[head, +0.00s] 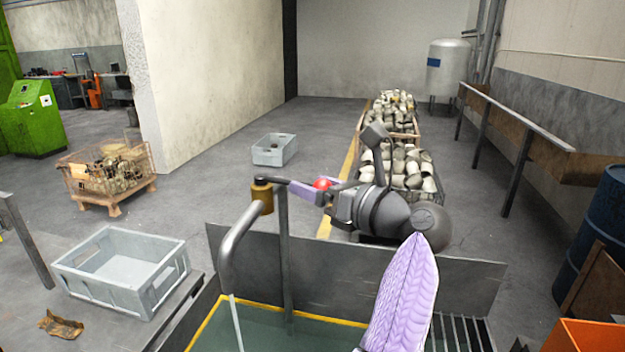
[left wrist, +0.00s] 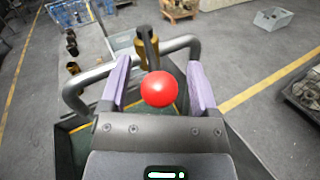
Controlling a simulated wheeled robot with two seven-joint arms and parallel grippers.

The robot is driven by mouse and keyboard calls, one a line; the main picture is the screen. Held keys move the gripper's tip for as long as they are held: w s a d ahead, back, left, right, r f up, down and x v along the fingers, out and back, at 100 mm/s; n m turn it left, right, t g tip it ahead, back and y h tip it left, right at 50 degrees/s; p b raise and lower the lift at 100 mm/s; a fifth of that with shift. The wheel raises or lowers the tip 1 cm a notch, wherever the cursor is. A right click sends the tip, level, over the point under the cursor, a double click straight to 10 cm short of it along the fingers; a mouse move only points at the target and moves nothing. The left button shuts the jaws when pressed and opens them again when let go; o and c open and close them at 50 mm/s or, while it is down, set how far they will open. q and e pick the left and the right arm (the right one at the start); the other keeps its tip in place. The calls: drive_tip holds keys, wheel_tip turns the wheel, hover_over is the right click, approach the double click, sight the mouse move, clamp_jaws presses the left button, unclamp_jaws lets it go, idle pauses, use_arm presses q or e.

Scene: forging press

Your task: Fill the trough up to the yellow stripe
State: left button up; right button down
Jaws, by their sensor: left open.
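The trough (head: 375,275) is dark metal with greenish water (head: 262,338) inside. A yellow stripe (head: 208,322) runs along its inner walls, and the water surface looks below it. A thin stream (head: 236,322) falls from the curved grey spout (head: 238,245). The brass valve (head: 262,193) has a lever with a red knob (head: 322,183). My left gripper (head: 318,188) is open around the knob. In the left wrist view the knob (left wrist: 158,89) sits between the purple fingers, with gaps on both sides.
A grey crate (head: 120,272) stands left of the trough, with a brown rag (head: 60,325) near it. Bins of metal parts (head: 405,165) stand behind my left gripper. A blue drum (head: 597,235) and an orange box (head: 585,338) are at right. The left-centre floor is mostly clear.

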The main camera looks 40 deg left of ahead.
use_arm(q)
drive_tip(key=shift+a, duration=0.4)
clamp_jaws()
idle(0.4)
idle(0.7)
